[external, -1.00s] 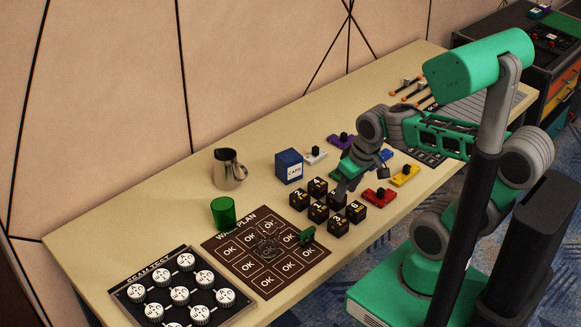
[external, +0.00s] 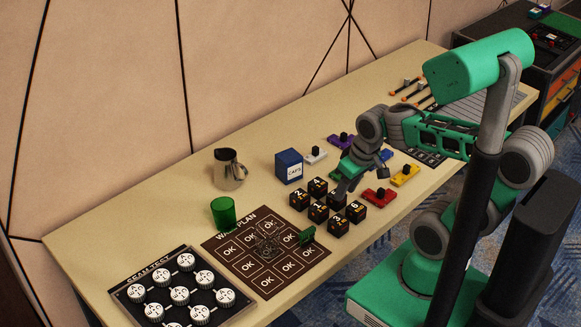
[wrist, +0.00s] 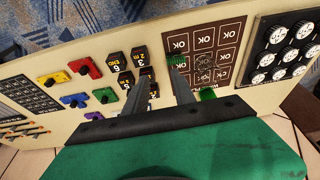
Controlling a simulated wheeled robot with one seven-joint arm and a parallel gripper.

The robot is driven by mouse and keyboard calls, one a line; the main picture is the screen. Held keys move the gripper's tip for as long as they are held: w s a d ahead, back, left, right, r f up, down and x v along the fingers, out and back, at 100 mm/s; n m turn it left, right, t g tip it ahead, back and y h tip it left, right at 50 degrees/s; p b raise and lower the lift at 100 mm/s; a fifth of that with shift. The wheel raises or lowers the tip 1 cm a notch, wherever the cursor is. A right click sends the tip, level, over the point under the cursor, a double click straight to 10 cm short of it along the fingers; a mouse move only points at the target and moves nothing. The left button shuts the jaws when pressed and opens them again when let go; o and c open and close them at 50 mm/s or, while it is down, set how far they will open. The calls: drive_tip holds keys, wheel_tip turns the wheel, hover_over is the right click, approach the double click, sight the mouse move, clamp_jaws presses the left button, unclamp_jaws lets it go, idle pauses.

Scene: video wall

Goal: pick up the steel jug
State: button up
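The steel jug (external: 229,172) stands upright on the long cream table (external: 185,215), near the wall side, with its handle to the right. My gripper (external: 343,190) is well to the right of the jug in the external view, above the numbered black cubes. In the wrist view my gripper (wrist: 160,82) shows two grey fingers spread apart with nothing held between them. I cannot make out the jug in the wrist view; my green wrist housing covers the lower part.
A blue CAPS box (external: 289,167) stands between the jug and my gripper. A green cup (external: 223,212) is in front of the jug. Several black cubes (external: 318,211), a brown OK board (external: 236,276) and a dial board (external: 150,312) lie nearby. Coloured switches (external: 404,176) are at right.

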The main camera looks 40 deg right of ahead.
drive_tip(key=w+d+m+h+b, duration=0.1)
drive_tip(key=w+m+h+b, duration=0.35)
drive_tip(key=w, duration=1.15)
drive_tip(key=m+t+h+b, duration=0.25)
drive_tip(key=m+h, duration=0.25)
drive_tip(key=m, duration=1.1)
approach(231, 171)
drive_tip(key=s+d+f, duration=0.2)
drive_tip(key=s, duration=0.1)
drive_tip(key=shift+t+y, duration=0.25)
drive_tip(key=x, duration=0.2)
drive_tip(key=p+x, duration=0.1)
drive_tip(key=x, duration=0.2)
drive_tip(key=s+p+x, duration=0.1)
drive_tip(key=x, duration=0.2)
drive_tip(key=shift+d, duration=0.3)
drive_tip(key=shift+c, duration=0.5)
clamp_jaws()
